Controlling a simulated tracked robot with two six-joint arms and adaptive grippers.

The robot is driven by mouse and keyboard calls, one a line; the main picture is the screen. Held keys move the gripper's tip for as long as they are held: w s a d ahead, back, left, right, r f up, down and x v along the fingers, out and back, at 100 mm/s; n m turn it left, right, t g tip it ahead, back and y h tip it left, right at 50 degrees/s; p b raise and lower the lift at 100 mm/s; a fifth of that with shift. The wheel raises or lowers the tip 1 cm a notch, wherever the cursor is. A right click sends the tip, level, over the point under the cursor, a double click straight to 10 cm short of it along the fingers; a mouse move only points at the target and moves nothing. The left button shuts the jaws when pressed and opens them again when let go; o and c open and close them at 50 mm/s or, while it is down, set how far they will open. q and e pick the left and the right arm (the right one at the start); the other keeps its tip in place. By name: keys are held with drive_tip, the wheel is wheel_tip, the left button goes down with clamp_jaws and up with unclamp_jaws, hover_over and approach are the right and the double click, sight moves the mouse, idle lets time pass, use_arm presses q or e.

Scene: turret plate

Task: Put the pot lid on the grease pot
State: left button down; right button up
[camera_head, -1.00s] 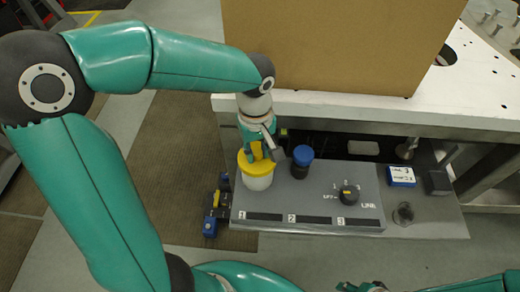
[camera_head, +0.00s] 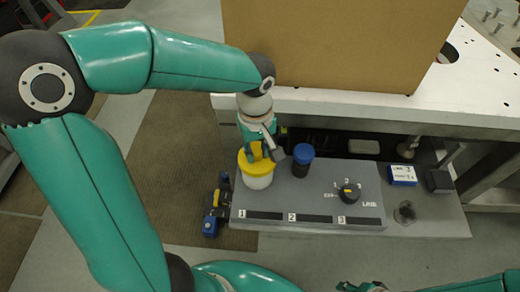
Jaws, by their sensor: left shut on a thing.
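The grease pot (camera_head: 258,181) is a white pot standing at the left end of the grey panel. The yellow pot lid (camera_head: 256,167) sits on top of the pot and looks roughly level; I cannot tell whether it is fully seated. My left gripper (camera_head: 262,152) comes down from above and is shut on the lid's yellow upper part. The gripper hides part of the lid's top. My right gripper (camera_head: 362,287) shows only as a dark sliver at the bottom edge, and its jaws cannot be made out.
A dark jar with a blue cap (camera_head: 302,160) stands just right of the pot. The grey panel (camera_head: 310,198) has a black knob (camera_head: 349,194). A blue-and-white box (camera_head: 403,175) lies at right. A large cardboard box (camera_head: 335,45) stands on the white plate (camera_head: 460,100) behind.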

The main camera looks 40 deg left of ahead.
use_arm(q)
drive_tip(key=shift+f, duration=0.15)
drive_tip(key=c, duration=0.8)
unclamp_jaws()
drive_tip(key=o, duration=0.5)
drive_tip(key=shift+c, duration=0.2)
drive_tip(key=shift+s+r+p, duration=0.1)
drive_tip(key=shift+r+p, duration=2.55)
drive_tip(key=shift+r, duration=0.9)
